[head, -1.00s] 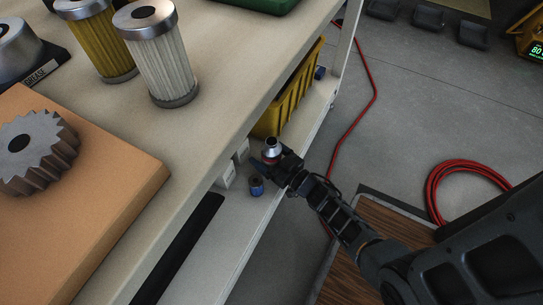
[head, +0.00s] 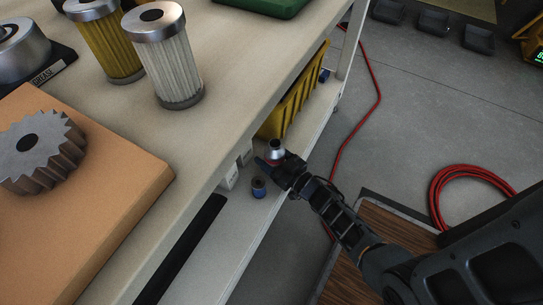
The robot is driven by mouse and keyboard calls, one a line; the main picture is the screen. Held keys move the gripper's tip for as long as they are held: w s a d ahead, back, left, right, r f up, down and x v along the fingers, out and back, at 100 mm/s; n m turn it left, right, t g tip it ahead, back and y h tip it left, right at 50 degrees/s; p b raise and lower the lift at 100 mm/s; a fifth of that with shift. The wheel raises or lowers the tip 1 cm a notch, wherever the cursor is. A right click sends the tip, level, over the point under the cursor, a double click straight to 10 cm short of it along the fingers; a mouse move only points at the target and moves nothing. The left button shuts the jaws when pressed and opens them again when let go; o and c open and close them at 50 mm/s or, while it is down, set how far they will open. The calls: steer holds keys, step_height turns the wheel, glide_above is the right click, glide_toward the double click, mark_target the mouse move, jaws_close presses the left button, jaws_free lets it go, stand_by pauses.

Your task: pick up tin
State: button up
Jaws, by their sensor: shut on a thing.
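A small tin (head: 275,150) with a silver cone-shaped top and a red band shows at the lower shelf, beside the yellow bin. My gripper (head: 273,164) is shut on it, reaching in from the right. The fingers and the wrist hide the tin's lower part. I cannot tell whether its base touches the shelf.
The lower shelf (head: 236,240) also holds a small blue can (head: 259,187), white boxes (head: 229,178) and a yellow bin (head: 297,100). The worktop (head: 225,95) overhangs them, with filters (head: 165,65) and a gear (head: 38,150) on it. A red hose (head: 371,115) lies on the floor.

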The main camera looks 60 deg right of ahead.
mark_target(270, 149)
steer(key=shift+r+p, duration=0.75)
steer(key=shift+r, duration=0.4)
steer(key=shift+r+p, duration=0.65)
steer(key=shift+r, duration=0.25)
steer(key=s+d+r+p, duration=0.5)
steer(key=s+d+r, duration=0.1)
steer(key=s, duration=0.3)
steer(key=shift+d+r, duration=0.35)
steer(key=shift+d, duration=0.25)
